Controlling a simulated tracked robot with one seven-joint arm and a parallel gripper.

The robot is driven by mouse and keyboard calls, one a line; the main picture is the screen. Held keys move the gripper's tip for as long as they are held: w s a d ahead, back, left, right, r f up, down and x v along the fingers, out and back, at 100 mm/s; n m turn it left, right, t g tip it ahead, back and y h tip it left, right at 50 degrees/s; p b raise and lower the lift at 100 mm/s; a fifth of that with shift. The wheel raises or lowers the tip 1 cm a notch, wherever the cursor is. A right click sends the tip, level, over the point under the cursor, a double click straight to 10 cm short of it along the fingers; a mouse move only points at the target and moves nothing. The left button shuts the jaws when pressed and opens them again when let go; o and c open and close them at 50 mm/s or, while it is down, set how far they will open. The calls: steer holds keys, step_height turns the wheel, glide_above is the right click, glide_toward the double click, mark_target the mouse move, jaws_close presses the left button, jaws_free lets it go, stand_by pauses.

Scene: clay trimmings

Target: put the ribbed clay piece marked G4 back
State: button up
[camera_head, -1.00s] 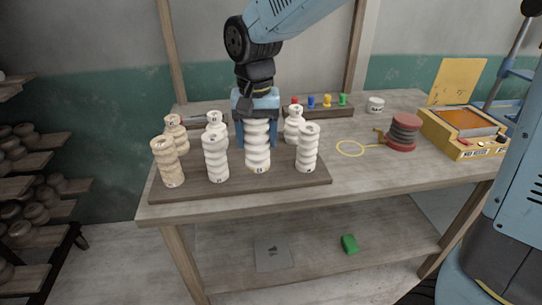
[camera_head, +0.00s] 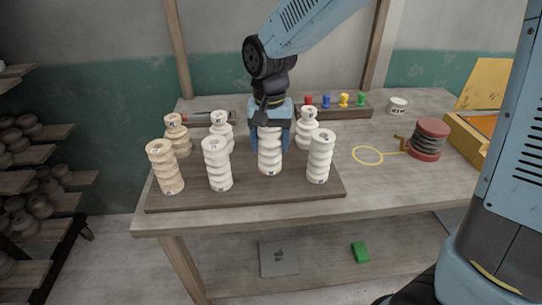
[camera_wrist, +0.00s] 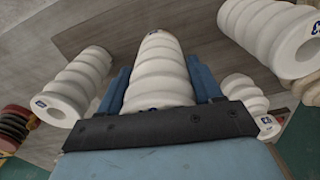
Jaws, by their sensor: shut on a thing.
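Several pale ribbed clay pieces stand upright on a dark board (camera_head: 240,197) on the workbench. My gripper (camera_head: 270,137) comes down from above with its blue fingers on either side of a white ribbed piece (camera_head: 270,158) in the middle. The wrist view shows this piece (camera_wrist: 160,68) upright between the fingers, which are shut on it. Its mark is too small to read. I cannot tell whether its base touches the board. White pieces stand to its left (camera_head: 217,163) and right (camera_head: 319,160), and another (camera_head: 307,130) behind right. No mark reads clearly as G4.
A tan piece (camera_head: 165,168) is at the board's left end. Behind stands a rack with coloured pegs (camera_head: 343,101). A yellow loop (camera_head: 367,155), a red-ended spool (camera_head: 428,140) and a white tub (camera_head: 398,106) are to the right. The bench between board and loop is clear.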

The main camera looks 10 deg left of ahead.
steer(key=shift+f, duration=2.1)
steer(key=o, duration=1.5)
step_height(320, 180, up, 12)
steer(key=shift+r, duration=0.1)
